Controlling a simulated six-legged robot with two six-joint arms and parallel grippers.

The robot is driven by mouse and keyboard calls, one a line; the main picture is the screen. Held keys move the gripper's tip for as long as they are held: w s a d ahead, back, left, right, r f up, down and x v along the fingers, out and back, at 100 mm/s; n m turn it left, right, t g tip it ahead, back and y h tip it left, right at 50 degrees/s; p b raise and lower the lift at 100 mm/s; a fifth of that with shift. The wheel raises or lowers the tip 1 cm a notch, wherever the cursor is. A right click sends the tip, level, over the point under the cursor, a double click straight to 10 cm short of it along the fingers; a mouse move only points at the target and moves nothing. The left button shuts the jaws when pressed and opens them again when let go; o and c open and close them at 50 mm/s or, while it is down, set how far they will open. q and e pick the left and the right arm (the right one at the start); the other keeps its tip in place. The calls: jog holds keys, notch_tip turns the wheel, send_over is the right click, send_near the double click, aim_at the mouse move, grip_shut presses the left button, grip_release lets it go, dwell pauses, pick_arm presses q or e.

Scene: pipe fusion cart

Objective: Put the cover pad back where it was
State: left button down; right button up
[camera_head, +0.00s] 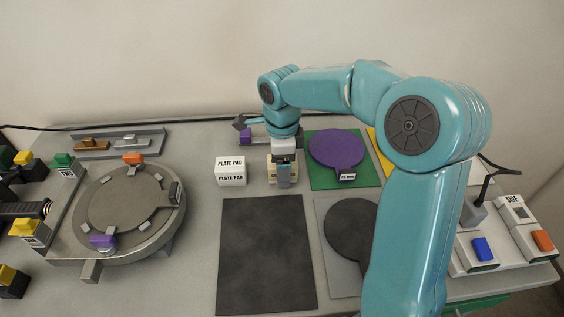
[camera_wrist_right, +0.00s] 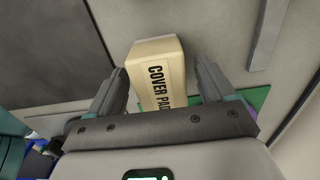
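The cover pad (camera_wrist_right: 156,75) is a beige block with black "COVER PAD" lettering. In the head view the cover pad (camera_head: 272,173) is on the grey bench, right of the white plate pad and behind the black mat, partly hidden by my right gripper. My right gripper (camera_head: 284,182) points down over it. In the wrist view the right gripper's fingers (camera_wrist_right: 160,75) stand on both sides of the pad with narrow gaps, so it looks open around it. I cannot tell contact lower down. My left gripper is out of view.
The white plate pad (camera_head: 230,171) stands just left. A black mat (camera_head: 266,250) lies in front. A purple paddle (camera_head: 337,149) on a green plate (camera_head: 320,179) and a dark paddle (camera_head: 352,226) lie right. A round clamp ring (camera_head: 66,210) is at left, control boxes (camera_head: 483,249) at far right.

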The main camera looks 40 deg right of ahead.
jog(key=shift+w+r, duration=0.1)
jog(key=shift+r, duration=0.45)
notch_tip(320, 180, up, 11)
jog(key=p, duration=0.2)
jog(key=shift+r, duration=0.15)
